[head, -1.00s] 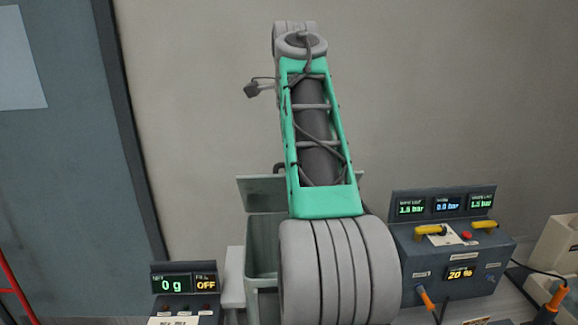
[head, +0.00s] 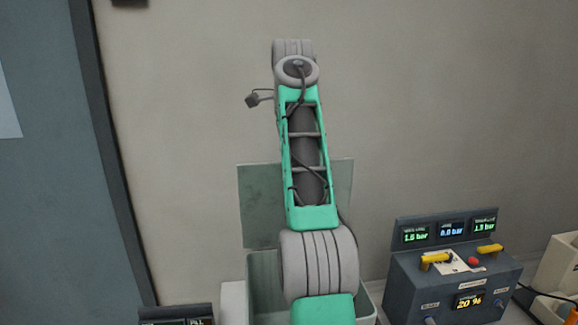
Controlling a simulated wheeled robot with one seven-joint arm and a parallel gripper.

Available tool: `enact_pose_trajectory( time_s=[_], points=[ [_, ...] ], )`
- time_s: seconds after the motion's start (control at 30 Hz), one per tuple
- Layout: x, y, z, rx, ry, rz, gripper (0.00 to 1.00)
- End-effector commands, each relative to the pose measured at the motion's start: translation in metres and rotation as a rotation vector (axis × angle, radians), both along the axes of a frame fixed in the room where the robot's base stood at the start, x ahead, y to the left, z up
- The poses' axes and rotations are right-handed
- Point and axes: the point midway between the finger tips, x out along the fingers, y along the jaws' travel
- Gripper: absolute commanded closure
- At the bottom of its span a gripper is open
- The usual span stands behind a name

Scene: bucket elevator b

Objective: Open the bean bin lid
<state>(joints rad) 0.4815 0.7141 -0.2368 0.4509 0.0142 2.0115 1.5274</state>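The bean bin is a pale grey-green box (head: 264,272), low in the middle of the head view, partly hidden behind my arm. Its lid (head: 262,205) is a flat panel standing up at the back of the bin, raised well off the opening. My arm crosses in front of the lid and hides its middle; the right part of the lid shows beside the arm. My gripper is not visible; it is hidden behind or beyond my arm's links, so I cannot see whether it touches the lid.
A dark control box (head: 452,285) with yellow handles, a red button and lit displays stands right of the bin. A display unit (head: 177,314) is at the bottom left. A pale container (head: 560,265) is at the far right. The wall behind is bare; a grey door is left.

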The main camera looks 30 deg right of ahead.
Motion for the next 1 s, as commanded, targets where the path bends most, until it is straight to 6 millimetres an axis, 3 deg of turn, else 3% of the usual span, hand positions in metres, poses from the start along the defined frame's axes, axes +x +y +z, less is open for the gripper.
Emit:
enact_pose_trajectory(
  time_s=[0.33,0.37,0.6,1.0],
  points=[
    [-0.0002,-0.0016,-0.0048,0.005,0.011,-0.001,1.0],
    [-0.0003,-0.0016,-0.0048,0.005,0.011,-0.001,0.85],
    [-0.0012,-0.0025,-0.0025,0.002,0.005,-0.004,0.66],
    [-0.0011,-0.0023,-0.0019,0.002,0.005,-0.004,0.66]
  ],
)
